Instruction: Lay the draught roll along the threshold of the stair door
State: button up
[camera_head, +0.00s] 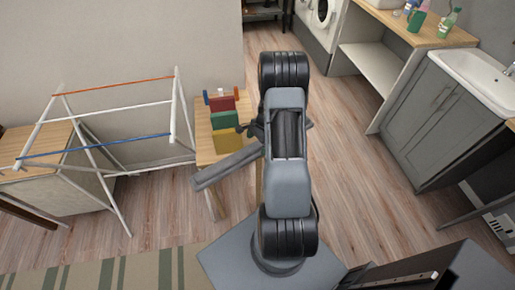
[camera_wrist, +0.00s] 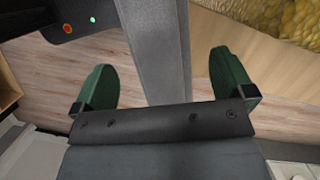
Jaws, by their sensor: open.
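A long grey bar, which looks like the draught roll (camera_head: 228,167), sticks out to the lower left from behind my arm, by the front edge of a small wooden table. Its other end is hidden by my arm. In the wrist view the grey roll (camera_wrist: 158,45) runs between the two green fingers of my gripper (camera_wrist: 168,85). The fingers are open, one on each side, with gaps to the roll. I cannot tell how far below them it lies. In the head view my arm hides most of the gripper. I cannot make out the stair door or its threshold.
A counter with a sink (camera_head: 485,75) is on the right. A striped rug (camera_head: 110,275) lies at lower left. Wood floor (camera_head: 350,170) is clear right of my arm.

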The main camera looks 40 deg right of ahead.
aim_at(258, 144)
jog(key=shift+x, duration=1.95)
jog(key=shift+s, duration=0.1)
jog(key=shift+d+r, duration=0.1)
jog(key=shift+r, duration=0.05)
jog(key=c, duration=1.4)
